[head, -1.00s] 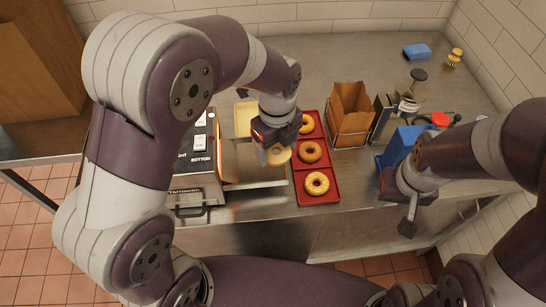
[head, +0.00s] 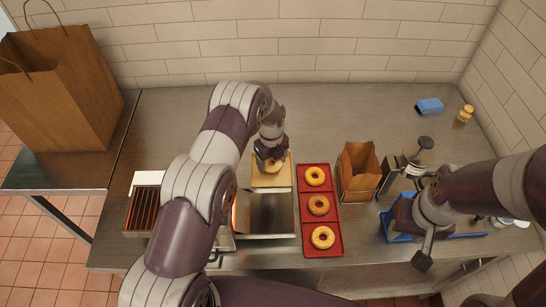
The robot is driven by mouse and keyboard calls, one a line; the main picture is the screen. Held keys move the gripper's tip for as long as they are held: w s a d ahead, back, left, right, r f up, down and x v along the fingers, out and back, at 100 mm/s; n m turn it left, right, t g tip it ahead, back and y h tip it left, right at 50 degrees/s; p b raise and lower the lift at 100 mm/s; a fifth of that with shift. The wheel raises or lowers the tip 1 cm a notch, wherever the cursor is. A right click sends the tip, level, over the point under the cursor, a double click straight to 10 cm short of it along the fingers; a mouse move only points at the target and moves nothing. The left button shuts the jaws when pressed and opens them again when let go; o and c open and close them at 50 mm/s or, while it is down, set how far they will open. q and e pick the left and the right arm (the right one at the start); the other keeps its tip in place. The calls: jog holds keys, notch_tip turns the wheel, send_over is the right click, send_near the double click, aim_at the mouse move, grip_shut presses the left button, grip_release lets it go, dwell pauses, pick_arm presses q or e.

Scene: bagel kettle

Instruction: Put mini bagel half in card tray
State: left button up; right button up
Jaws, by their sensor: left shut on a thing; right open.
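A tan bagel half (head: 273,167) is pinched in my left gripper (head: 271,160). The gripper is shut on it, with its fingers pointing down. They are over the shallow beige card tray (head: 284,184) behind the toaster's metal chute. The gripper covers part of the tray and the bagel half. I cannot tell whether the bagel half touches the tray floor. My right gripper (head: 422,258) is open at the right, in front of the blue tray, holding nothing that I can see.
A red tray (head: 323,252) with three whole bagels lies right of the chute (head: 266,214). A toaster with glowing bars (head: 143,208) is at the left. A brown paper bag (head: 358,168), a grinder-like device and a blue tray (head: 398,236) stand at the right.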

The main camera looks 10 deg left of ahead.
pick_arm(q)
notch_tip(320, 180, down, 3)
jog(key=shift+f+b, duration=0.1)
jog(key=shift+b, duration=0.5)
jog(key=o, duration=1.1)
jog(key=shift+o, duration=0.2)
notch_tip(320, 180, up, 7)
jog(key=p, duration=0.3)
jog(key=shift+p, duration=0.4)
